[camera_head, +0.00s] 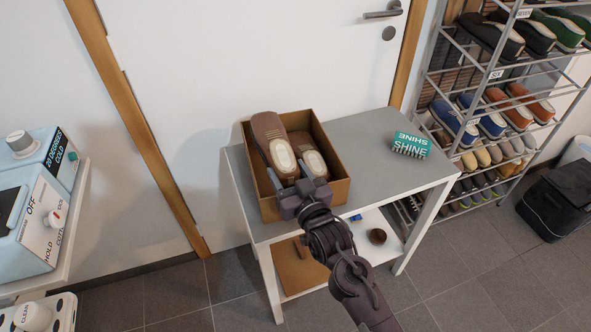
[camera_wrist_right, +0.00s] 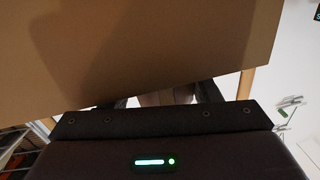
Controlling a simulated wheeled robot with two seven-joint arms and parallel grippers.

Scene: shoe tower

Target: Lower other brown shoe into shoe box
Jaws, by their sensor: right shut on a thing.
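Two brown shoes with pale insoles are at the open cardboard box (camera_head: 341,190) on the grey table. The left brown shoe (camera_head: 266,128) rises higher, its toe reaching over the box's back rim and its heel end between my right gripper's fingers. The other brown shoe (camera_head: 316,163) sits lower inside the box, on the right. My right gripper (camera_head: 298,182) is shut on the left shoe at the box's front side. In the right wrist view the box's tan wall (camera_wrist_right: 140,45) fills the top and hides most of the shoe. My left gripper is out of view.
A teal shoe-shine box (camera_head: 411,145) lies at the table's (camera_head: 372,140) right. A shoe rack (camera_head: 452,100) stands further right, and a black bag (camera_head: 560,200) is on the floor. A white door is behind the table. The table top is clear between the two boxes.

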